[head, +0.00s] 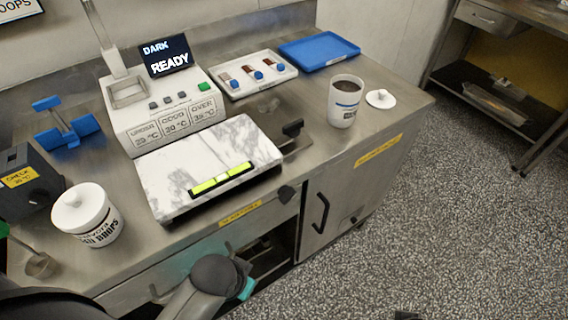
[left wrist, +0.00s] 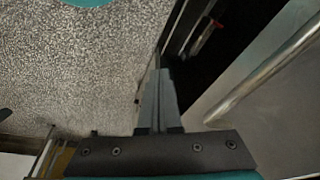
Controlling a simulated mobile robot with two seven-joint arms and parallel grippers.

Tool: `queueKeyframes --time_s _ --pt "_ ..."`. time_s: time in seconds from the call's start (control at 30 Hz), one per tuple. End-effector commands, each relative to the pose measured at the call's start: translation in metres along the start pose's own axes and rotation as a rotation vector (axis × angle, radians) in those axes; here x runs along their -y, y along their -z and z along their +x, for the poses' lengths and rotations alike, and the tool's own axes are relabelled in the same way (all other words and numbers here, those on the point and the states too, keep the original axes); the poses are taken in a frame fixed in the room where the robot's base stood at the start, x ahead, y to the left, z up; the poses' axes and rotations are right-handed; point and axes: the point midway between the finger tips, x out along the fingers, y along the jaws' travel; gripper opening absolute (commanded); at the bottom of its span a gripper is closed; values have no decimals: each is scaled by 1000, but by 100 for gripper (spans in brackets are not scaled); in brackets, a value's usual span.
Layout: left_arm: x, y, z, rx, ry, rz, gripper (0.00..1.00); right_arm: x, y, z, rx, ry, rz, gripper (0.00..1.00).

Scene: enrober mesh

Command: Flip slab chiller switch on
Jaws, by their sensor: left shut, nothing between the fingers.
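The marble slab (head: 205,165) lies on the steel counter, with a yellow-green level on it. No part is clearly readable as the chiller switch. In the left wrist view a small red part (left wrist: 207,40) sits in a dark opening below the counter; I cannot tell whether it is the switch. My left gripper (left wrist: 158,75) is shut and empty, with the red part ahead and to its right. In the head view my left arm reaches to the cabinet front, and its fingers are hidden. My right gripper is not in view.
A cabinet door (head: 335,205) with a black handle (head: 321,214) stands right of the dark opening (head: 268,262). On the counter are a control unit (head: 165,110) reading READY, a white lidded tub (head: 85,215), a cup (head: 345,101) and a blue tray (head: 318,49). Speckled floor at right is clear.

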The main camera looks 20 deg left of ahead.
Motion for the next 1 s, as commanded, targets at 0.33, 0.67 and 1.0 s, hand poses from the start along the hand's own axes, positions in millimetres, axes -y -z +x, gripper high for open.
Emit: queueKeyframes --time_s 0.33,0.67,1.0 --pt "4 48 -154 -48 -5 57 0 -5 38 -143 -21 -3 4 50" --pt "-1 94 -258 -139 -28 316 0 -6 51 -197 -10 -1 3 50" --pt "-15 136 -261 -283 -49 937 0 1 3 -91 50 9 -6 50"
